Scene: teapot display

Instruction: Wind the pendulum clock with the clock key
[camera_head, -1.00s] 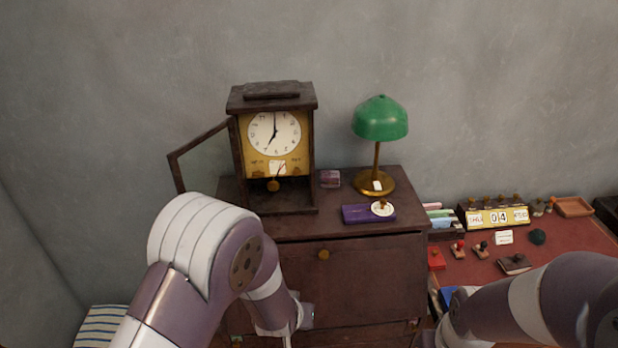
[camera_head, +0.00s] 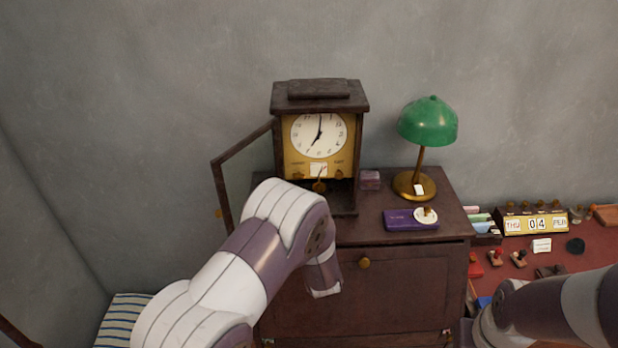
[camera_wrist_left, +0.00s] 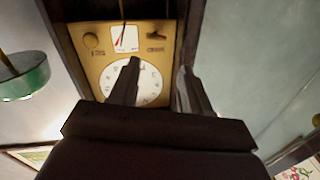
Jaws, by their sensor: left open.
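The pendulum clock (camera_head: 320,135) stands on the cabinet with its glass door (camera_head: 246,175) swung open to the left. Its pendulum bob (camera_head: 319,186) hangs below the dial. In the left wrist view the brass dial plate (camera_wrist_left: 103,62) appears upside down. A round brass knob (camera_wrist_left: 90,40) is on one side of the plate; a small dark winged shape (camera_wrist_left: 157,36), perhaps the clock key, is on the other. My left gripper (camera_wrist_left: 158,66) is open and empty, its fingers pointing toward the plate, apart from that shape. My right gripper is out of view.
A green lamp (camera_head: 427,122) stands right of the clock. A purple box (camera_head: 402,222) and a small pinkish box (camera_head: 370,180) lie on the cabinet top (camera_head: 455,222). A red desk (camera_head: 590,250) with stamps and a calendar (camera_head: 530,222) is further right.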

